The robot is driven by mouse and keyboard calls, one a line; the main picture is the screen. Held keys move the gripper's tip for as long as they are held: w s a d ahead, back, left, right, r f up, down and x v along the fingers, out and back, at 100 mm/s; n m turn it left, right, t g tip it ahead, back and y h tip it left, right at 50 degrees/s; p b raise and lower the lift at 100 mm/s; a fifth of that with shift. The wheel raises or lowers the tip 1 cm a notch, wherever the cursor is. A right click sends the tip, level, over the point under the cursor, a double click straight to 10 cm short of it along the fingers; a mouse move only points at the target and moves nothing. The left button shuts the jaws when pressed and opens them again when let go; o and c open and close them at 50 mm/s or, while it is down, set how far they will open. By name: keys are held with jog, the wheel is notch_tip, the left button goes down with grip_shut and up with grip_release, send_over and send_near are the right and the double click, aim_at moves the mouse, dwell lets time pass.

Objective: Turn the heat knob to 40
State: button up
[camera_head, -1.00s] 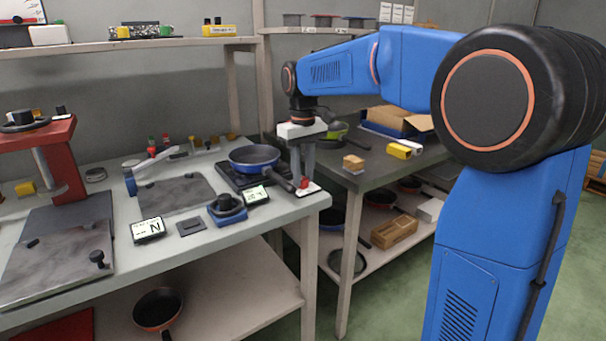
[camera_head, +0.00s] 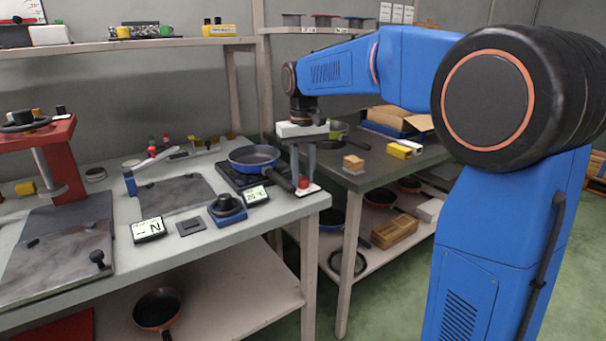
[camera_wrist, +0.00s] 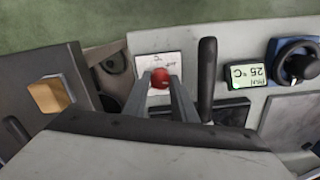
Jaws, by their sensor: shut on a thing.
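The red heat knob (camera_wrist: 160,79) sits on a white plate (camera_wrist: 143,66) marked °C, at the right front corner of the bench. My gripper (camera_head: 304,184) points down over it, and in the wrist view its two fingers (camera_wrist: 161,86) are shut on the knob from both sides. A small display (camera_head: 255,195) beside the burner reads about 25 °C in the wrist view (camera_wrist: 245,74). A blue pan (camera_head: 254,157) stands on the dark burner (camera_head: 228,174), its black handle reaching close to my gripper.
A dark blue dial unit (camera_head: 227,208) and a second display (camera_head: 148,229) stand on the bench to the left. A red press (camera_head: 62,165) is at far left. A side table holds a wooden block (camera_head: 353,163) and yellow item (camera_head: 398,151).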

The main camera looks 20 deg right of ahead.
aim_at(303, 178)
jog(key=o, duration=1)
jog(key=shift+o, duration=0.2)
jog(key=shift+r, duration=0.1)
notch_tip(303, 178, up, 17)
jog(key=shift+r, duration=0.15)
